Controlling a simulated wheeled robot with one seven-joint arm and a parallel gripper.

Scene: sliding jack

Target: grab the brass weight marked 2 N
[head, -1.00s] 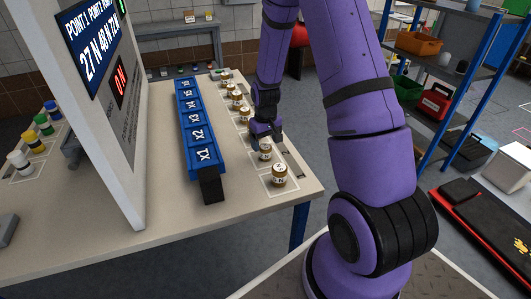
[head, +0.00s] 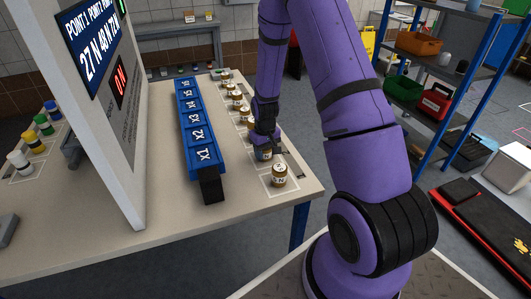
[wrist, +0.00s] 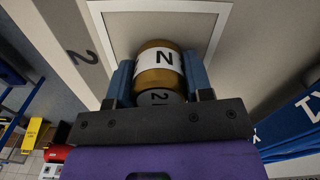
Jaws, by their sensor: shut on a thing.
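The brass weight marked 2 N (wrist: 157,75) stands between the two fingers of my gripper (wrist: 163,82) in the wrist view, and the fingers are shut on its sides. Its white label shows a large N and part of a 2. It is over a white-outlined square (wrist: 224,22) with a 2 beside it; I cannot tell whether it still touches the table. In the head view my gripper (head: 264,146) is at the weight (head: 264,155), second from the near end of the row, and partly hides it.
Another brass weight (head: 279,175) stands close in front, at the near table corner. Several more weights (head: 238,101) line up behind my gripper. A blue row of blocks marked X1 upward (head: 197,134) and a white display panel (head: 105,110) stand to the left.

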